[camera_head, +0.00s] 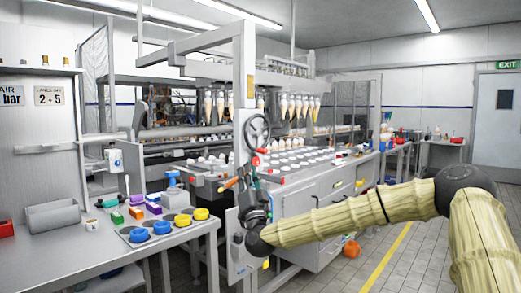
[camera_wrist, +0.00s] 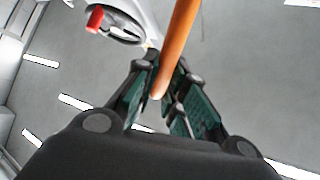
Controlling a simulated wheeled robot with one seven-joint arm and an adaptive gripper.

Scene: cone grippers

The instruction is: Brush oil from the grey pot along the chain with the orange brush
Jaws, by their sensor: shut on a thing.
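My gripper (camera_head: 247,177) points upward in front of the machine's left end post. In the wrist view my gripper (camera_wrist: 163,80) is closed around the orange brush (camera_wrist: 181,40), whose handle rises between the green-padded fingers. In the head view a small orange part of the brush (camera_head: 230,183) shows left of the fingers. Its bristle end cannot be made out. I cannot surely tell the grey pot from the small containers on the left bench. The chain cannot be made out; it may lie on the machine, which my arm and the post partly cover.
A handwheel (camera_head: 257,131) and red-tipped levers are close to my gripper.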

